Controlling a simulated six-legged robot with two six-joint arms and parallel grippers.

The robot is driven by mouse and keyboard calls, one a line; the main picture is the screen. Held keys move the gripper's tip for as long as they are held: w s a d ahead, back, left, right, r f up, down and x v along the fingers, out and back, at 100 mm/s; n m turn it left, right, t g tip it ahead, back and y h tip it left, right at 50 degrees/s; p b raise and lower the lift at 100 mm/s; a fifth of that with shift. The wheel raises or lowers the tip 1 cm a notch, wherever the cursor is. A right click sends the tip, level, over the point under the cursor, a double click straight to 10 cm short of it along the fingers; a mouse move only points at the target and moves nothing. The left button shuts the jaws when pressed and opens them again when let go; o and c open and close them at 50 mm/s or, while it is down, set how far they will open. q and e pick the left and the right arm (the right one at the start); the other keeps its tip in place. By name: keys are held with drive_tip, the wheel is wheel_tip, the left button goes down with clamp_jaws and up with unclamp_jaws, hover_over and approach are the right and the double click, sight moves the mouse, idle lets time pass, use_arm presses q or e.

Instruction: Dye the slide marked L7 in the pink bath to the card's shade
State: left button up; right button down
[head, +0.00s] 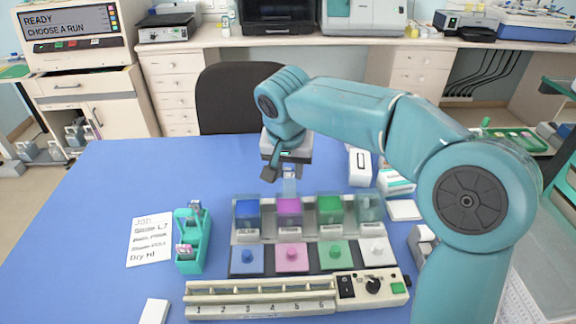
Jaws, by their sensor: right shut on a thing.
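My right gripper (287,172) points down behind and above the pink bath (289,207). It is shut on a pale, see-through slide (290,187) that hangs upright. The slide's lower end lines up with the bath's top edge; I cannot tell whether it is inside. Its mark cannot be read. The white job card (150,241) lies at the left, with handwriting that includes "L7"; the shade line is too small to read. A teal slide holder (191,255) stands beside the card with slides in it. My left gripper is not in view.
Blue (247,212), green (330,210) and clear (369,208) baths flank the pink one. Coloured lids or pads with knobs lie in front. A numbered rack (260,308) and a control box (372,289) stand nearest. White boxes sit at the right. The blue table's left is mostly free.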

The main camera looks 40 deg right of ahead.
sight(289, 195)
drive_tip(key=shift+w+f+b, duration=0.1)
drive_tip(key=shift+f+b, duration=3.25)
drive_tip(key=shift+f, duration=0.85)
idle(3.8)
